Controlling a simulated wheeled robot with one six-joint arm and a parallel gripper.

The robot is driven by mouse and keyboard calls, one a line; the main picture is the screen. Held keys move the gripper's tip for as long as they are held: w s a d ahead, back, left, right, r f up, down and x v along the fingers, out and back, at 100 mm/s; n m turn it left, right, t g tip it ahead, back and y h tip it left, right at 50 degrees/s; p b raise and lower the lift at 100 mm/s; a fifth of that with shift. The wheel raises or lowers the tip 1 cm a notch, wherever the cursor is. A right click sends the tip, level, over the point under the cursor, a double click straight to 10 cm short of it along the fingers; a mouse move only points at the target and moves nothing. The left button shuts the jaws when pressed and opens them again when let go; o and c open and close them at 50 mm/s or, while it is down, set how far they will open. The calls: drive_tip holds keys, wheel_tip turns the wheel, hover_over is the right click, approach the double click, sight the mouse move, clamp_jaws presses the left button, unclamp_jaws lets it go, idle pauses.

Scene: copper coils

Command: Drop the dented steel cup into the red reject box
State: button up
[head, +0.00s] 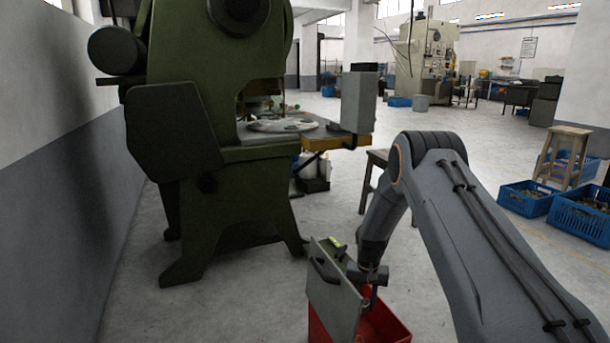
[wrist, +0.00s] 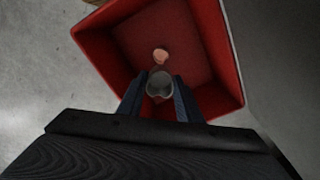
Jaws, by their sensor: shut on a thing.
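The steel cup (wrist: 160,84) is between the two fingers of my gripper (wrist: 160,97) in the wrist view, its round mouth facing the camera. My gripper is shut on it. Any dent in the cup is hidden or too small to tell. The red reject box (wrist: 98,68) lies below the cup, and the cup appears over its inside. In the head view the red box (head: 385,325) shows at the bottom, partly hidden behind a grey panel. My gripper (head: 370,295) is above the box there, and the cup is hard to make out.
A small copper-coloured round thing (wrist: 161,56) is on the box floor. An upright grey panel (head: 332,305) stands beside the box. A large green press (head: 215,130) stands at left. Blue crates (head: 527,198) and a wooden stool (head: 563,150) are at right. Open floor lies between.

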drive_tip(key=shift+f, duration=0.2)
drive_tip(key=o, duration=1.1)
drive_tip(key=shift+r, duration=0.1)
drive_tip(key=shift+r+p, duration=1)
drive_tip(key=shift+r, duration=2.85)
drive_tip(key=shift+r, duration=0.1)
